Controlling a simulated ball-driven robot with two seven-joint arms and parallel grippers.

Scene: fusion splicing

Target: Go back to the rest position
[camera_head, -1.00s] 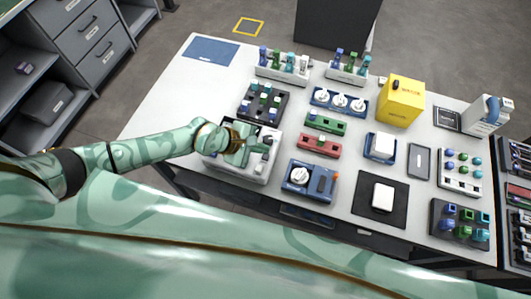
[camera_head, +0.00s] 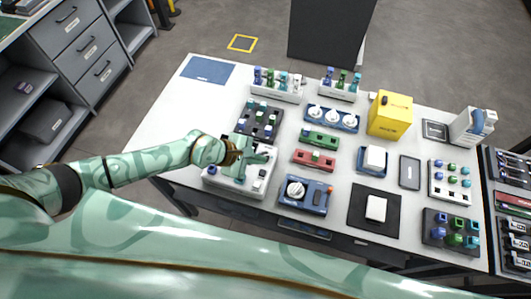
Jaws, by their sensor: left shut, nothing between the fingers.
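My left gripper (camera_head: 257,157) is shut and empty. It is over the white-and-grey splicing machine (camera_head: 225,186) at the front left of the white table (camera_head: 152,128), and hides part of its top. I cannot tell whether the fingers touch the machine. My left arm comes in from the left, stretched out over the table's front left edge. My right gripper is not in view.
A blue device with a round knob (camera_head: 305,195) stands just right of the machine. A black rack (camera_head: 262,117) is behind it. A yellow box (camera_head: 389,115) stands at the back right. The table's back left, near a blue mat (camera_head: 208,69), is clear.

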